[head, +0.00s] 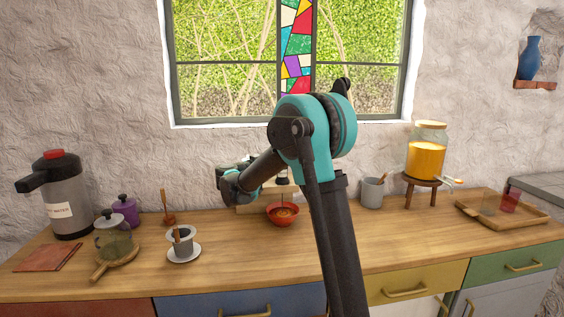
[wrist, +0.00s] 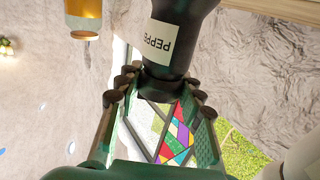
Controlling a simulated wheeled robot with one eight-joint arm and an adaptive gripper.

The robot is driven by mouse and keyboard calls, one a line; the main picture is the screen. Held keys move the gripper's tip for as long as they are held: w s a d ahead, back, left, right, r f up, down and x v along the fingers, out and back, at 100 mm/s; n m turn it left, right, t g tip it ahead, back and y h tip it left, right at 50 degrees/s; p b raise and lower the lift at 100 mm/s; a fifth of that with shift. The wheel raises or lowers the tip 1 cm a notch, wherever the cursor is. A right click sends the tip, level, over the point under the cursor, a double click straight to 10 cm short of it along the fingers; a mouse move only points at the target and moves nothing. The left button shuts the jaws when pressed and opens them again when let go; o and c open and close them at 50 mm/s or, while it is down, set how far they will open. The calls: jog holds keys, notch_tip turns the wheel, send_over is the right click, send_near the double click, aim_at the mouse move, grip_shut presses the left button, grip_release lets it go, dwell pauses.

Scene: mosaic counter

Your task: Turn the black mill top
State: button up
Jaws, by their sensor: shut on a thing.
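The black mill (wrist: 181,22) with a pale label reading "PEPPE…" hangs into the top of the wrist view, its lettering upside down there. Its narrower dark end (wrist: 165,82) sits between the fingertips of my gripper (wrist: 162,92). My gripper is shut on this end, with one finger on each side. In the head view my arm's end is left of the teal joint, above the back of the counter. The mill and the fingers cannot be made out clearly there. A red bowl (head: 283,221) with brown contents stands just right of my arm's end.
The wooden counter (head: 220,270) holds a grey flask (head: 67,205), a purple pot (head: 125,210), a glass teapot (head: 113,243), and a cup on a saucer (head: 184,256). Right are a grey mug (head: 371,196), an orange-filled jar (head: 427,158) and a wooden tray (head: 530,220).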

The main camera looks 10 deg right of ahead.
dwell(0.5)
jog(key=o, duration=1.2)
jog(key=shift+r, duration=0.1)
notch_tip(320, 180, up, 10)
jog(key=shift+f, duration=0.1)
